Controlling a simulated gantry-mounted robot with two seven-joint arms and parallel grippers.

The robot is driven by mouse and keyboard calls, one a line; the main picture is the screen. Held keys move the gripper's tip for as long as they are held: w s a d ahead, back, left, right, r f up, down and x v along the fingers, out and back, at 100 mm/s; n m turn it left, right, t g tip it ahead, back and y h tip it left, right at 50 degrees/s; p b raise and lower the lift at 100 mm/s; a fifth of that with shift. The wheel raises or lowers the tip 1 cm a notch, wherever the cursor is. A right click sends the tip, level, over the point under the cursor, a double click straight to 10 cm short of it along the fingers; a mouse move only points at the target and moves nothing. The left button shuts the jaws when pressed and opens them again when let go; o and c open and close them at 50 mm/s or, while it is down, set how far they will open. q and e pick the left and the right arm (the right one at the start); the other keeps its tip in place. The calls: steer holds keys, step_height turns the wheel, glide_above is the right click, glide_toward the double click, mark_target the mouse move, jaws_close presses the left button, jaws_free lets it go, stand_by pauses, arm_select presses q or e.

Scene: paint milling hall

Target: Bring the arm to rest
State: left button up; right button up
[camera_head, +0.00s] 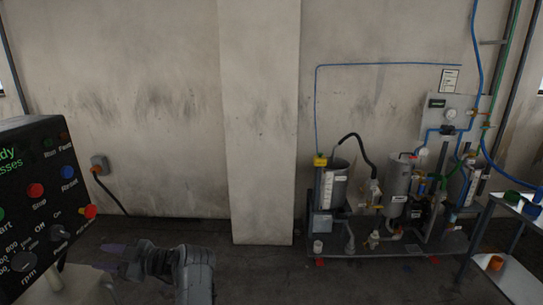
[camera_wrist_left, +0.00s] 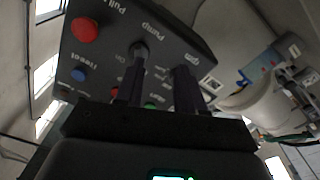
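My left gripper (camera_head: 108,258) is low at the left of the head view, just right of and below the black control panel (camera_head: 38,190). In the left wrist view its two dark fingers are apart, with nothing seen between them, so the gripper (camera_wrist_left: 158,88) is open. The panel face (camera_wrist_left: 112,55) lies beyond the fingers, and the fingertips overlap its pump switch and rpm knob in the picture. I cannot tell from this view how far off they are. My right gripper is in neither view.
The panel carries a red button (camera_wrist_left: 85,30) and knobs. A rig of tanks (camera_head: 333,190) and pipes stands against the wall at right, with a metal cart (camera_head: 500,270) at the far right. The floor between the left arm and the rig looks clear.

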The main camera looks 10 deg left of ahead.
arm_select(q)
steer(key=s+a+f+m+t+y+p, duration=0.25)
steer(key=s+f+m+t, duration=0.25)
steer(key=s, duration=0.3)
steer(key=s+a+f+m+t+y+p, duration=0.2)
steer(key=s+a+f+m+t, duration=0.25)
steer(key=s+m, duration=0.2)
steer(key=d+f+m+t+h+p, duration=0.1)
steer(key=d+f+m+t+h, duration=0.2)
steer(key=d+h, duration=0.4)
steer(key=s+d+f+m+t+h+p, duration=0.1)
steer(key=d+f+m+t+h, duration=0.3)
steer(key=d, duration=0.6)
steer(key=d+f+m+h+p, duration=0.1)
steer(key=d+f+m+h, duration=0.1)
steer(key=d+m+h, duration=0.45)
steer(key=s+d+m+g+h, duration=0.3)
steer(key=s+d+g+h, duration=0.35)
steer(key=s+d, duration=0.7)
step_height(320, 180, up, 38)
steer(key=d+g+y+p, duration=0.1)
steer(key=g+p, duration=0.1)
steer(key=p, duration=3.6)
steer(key=shift+w+d+n, duration=0.15)
steer(key=shift+w+n, duration=0.15)
